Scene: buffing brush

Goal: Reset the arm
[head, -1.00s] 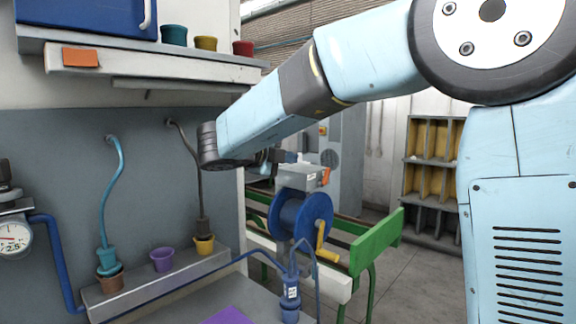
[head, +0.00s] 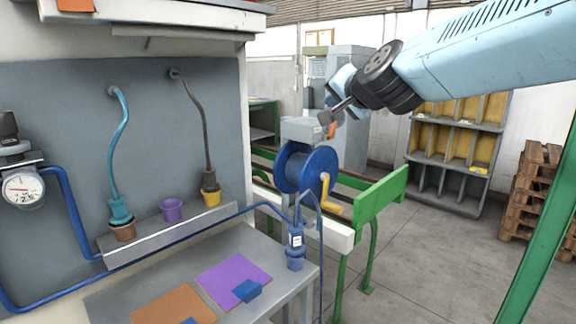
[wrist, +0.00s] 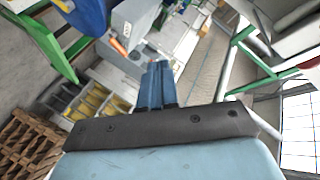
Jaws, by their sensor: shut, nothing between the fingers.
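My gripper (head: 326,117) is at the end of my raised light-blue arm, in the upper middle of the head view. Its fingers are shut and empty. In the head view it overlaps the grey box above the blue reel (head: 306,168); I cannot tell how far apart they are. In the wrist view, my shut blue-grey fingers (wrist: 156,84) point away from the dark wrist edge. A teal hose tool (head: 120,207) stands in a brown cup, a dark hose tool (head: 209,180) in a yellow cup, and a blue tool (head: 296,236) in a blue cup.
A purple cup (head: 172,210) stands on the wall ledge. The grey bench holds a purple sheet (head: 225,280), an orange sheet (head: 165,306) and a blue block (head: 247,290). A green-framed conveyor (head: 378,207) is behind. Yellow bins (head: 460,145) and pallets (head: 540,190) stand right; floor between is open.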

